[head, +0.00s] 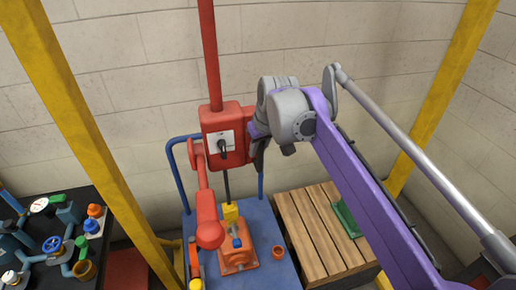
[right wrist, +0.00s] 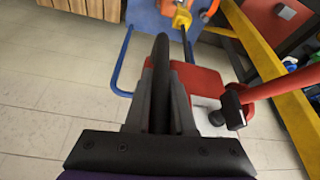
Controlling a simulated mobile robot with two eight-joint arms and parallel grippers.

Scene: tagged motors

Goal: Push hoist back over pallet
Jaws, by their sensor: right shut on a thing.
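The red hoist (head: 221,136) hangs on a red post, with a black-knobbed switch plate on its front. A dark rod runs from it down to a yellow hook block (head: 231,212), just above an orange motor (head: 237,252) on a blue cart (head: 262,222). The wooden pallet (head: 312,235) lies right of the cart. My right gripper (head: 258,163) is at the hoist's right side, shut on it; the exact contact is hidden. In the right wrist view its dark fingers stand close together before the red hoist body (right wrist: 203,88). My left gripper is not in view.
A green object (head: 346,218) lies on the pallet's right part. Yellow posts (head: 85,130) stand left and right. A dark bench (head: 62,235) with valves and gauges is at the left. A block wall closes the back.

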